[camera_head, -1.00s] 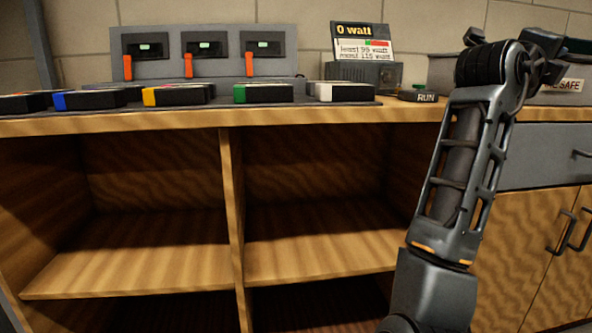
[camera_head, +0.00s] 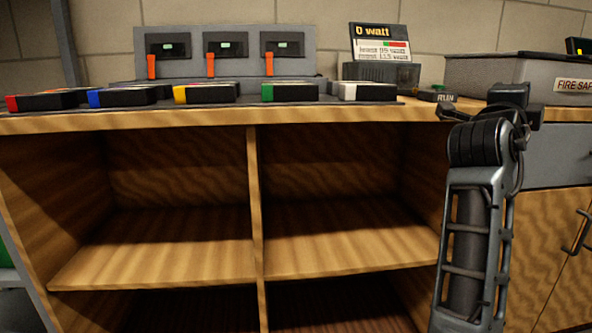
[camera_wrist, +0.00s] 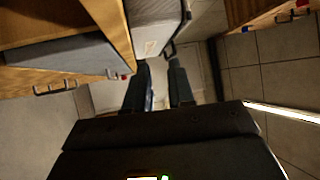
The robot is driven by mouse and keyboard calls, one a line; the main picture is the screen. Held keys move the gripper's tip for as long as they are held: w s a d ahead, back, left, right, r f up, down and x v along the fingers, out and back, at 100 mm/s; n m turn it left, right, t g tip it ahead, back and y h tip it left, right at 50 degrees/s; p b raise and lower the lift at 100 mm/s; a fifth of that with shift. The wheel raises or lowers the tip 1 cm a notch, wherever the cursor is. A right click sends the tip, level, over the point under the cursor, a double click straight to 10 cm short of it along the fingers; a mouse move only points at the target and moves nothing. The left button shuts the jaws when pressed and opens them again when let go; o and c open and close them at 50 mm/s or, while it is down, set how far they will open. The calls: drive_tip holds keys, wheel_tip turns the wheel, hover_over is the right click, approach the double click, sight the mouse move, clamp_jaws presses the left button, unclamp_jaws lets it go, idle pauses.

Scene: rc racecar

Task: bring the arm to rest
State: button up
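My arm stands at the right of the head view, with its upper joint in front of the bench edge. My gripper (camera_wrist: 160,68) shows in the wrist view with its two dark fingers apart. Nothing shows between the fingers, and floor and furniture lie beyond them. In the head view I cannot make out the fingers clearly.
A wooden bench (camera_head: 255,200) with open shelves holds several colour-ended packs, a grey panel (camera_head: 225,68) with three orange levers, a "0 watt" display (camera_head: 378,42) and a grey fire-safe box (camera_head: 480,75).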

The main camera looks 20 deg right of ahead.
drive_tip(key=s+a+f+n+t+y, duration=0.1)
drive_tip(key=a+f+n+t+y, duration=0.3)
drive_tip(key=a+f+n, duration=0.4)
drive_tip(key=s+a+f+n+t+y, duration=0.25)
drive_tip(key=f+n, duration=0.35)
drive_tip(key=f, duration=0.3)
drive_tip(key=a+f+n+t+y, duration=0.4)
drive_tip(key=a+f+n, duration=0.3)
drive_tip(key=f, duration=0.2)
drive_tip(key=s+a+f+n+y, duration=0.45)
drive_tip(key=s+a, duration=0.25)
drive_tip(key=s, duration=0.3)
drive_tip(key=s+a+f+n+y, duration=0.4)
drive_tip(key=s+a+f, duration=0.25)
drive_tip(key=s, duration=0.35)
drive_tip(key=s+a+r+n+g, duration=0.1)
drive_tip(key=s+a, duration=0.1)
drive_tip(key=s, duration=0.4)
drive_tip(key=s+a+r+n+g, duration=0.1)
drive_tip(key=s+a+r, duration=0.1)
drive_tip(key=s, duration=0.3)
wheel_tip(320, 180, up, 34)
drive_tip(key=p, duration=3.4)
drive_tip(key=shift+s+a+f+y, duration=0.2)
drive_tip(key=shift+y, duration=0.2)
drive_tip(key=shift+d, duration=0.1)
